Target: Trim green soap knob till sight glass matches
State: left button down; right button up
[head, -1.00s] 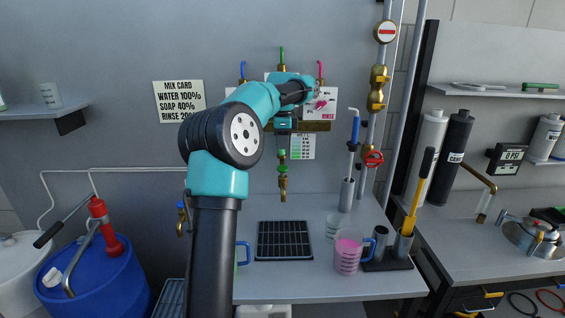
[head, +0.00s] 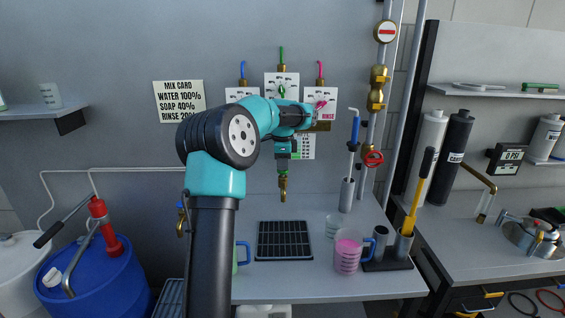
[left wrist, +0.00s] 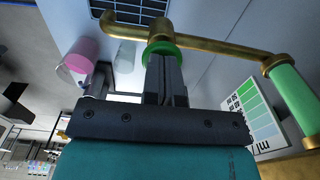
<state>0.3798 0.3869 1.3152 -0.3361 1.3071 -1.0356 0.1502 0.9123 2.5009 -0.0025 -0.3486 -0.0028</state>
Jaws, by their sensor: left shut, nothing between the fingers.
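A green knob (head: 281,90) sits on the middle white panel (head: 270,82), below a green tube. My left gripper (head: 283,170) is lowered below that panel, in front of the brass spout (head: 283,188). In the left wrist view its shut, empty fingers (left wrist: 164,62) point at a green ring (left wrist: 166,49) on the brass pipe (left wrist: 215,46); I cannot tell whether they touch. The green sight glass (left wrist: 292,92) stands at the right there, beside a card of green shades (left wrist: 253,112). In the head view my gripper hides the sight glass. My right gripper is out of view.
The pink knob (head: 320,105) is close to my wrist. A black grid tray (head: 285,240) lies below the spout. A pink-filled jug (head: 347,252) and a clear cup (head: 333,225) stand to its right. A red valve wheel (head: 373,158) is on the right pipe.

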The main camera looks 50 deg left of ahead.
pick_arm(q)
jog(key=shift+f, duration=0.75)
dwell(1.2)
dwell(0.3)
notch_tip(320, 180, up, 15)
dwell(0.6)
jog(key=shift+f, duration=0.1)
